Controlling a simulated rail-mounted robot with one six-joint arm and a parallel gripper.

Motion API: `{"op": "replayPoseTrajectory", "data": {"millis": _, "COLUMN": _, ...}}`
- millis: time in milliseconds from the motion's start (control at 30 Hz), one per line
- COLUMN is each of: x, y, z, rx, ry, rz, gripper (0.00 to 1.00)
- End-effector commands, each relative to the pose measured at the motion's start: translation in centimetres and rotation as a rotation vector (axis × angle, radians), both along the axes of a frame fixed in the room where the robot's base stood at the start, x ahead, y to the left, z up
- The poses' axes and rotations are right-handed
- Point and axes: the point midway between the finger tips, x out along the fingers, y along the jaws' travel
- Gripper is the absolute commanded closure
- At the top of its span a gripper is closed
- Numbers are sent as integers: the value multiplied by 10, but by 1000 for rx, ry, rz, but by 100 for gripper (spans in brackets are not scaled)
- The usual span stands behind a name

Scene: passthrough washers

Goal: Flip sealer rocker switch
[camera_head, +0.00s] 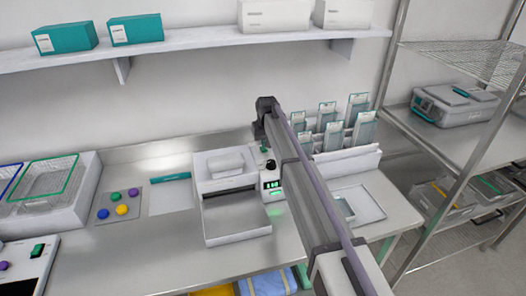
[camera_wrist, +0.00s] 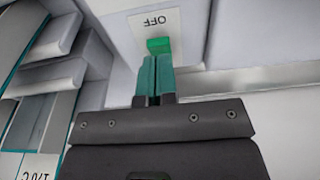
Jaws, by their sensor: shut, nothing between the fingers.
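The sealer (camera_head: 232,207) is a white box-shaped machine in the middle of the bench in the head view, with a lit green display (camera_head: 271,185) on its right part. In the wrist view, a green rocker switch (camera_wrist: 159,45) sits on a pale plate (camera_wrist: 172,27) marked OFF, with the lettering upside down. My gripper (camera_wrist: 155,62) has its two teal fingers shut together and empty. The fingertips are right at the switch's near edge; I cannot tell whether they touch. My arm crosses in front of the sealer's right side in the head view, where the switch and fingers cannot be made out.
A rack of upright pouches (camera_head: 335,135) stands right of my arm. A pad with coloured knobs (camera_head: 120,206) and wire baskets (camera_head: 45,180) are on the left. A shelf with boxes (camera_head: 135,29) runs above. A metal rack (camera_head: 460,115) stands at right.

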Motion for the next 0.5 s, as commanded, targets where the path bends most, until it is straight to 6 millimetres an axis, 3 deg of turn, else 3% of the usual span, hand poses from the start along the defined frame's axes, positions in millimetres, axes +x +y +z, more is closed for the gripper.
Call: {"op": "replayPoseTrajectory", "data": {"millis": 500, "x": 0, "y": 0, "z": -9, "rx": 0, "ry": 0, "rz": 0, "gripper": 100}}
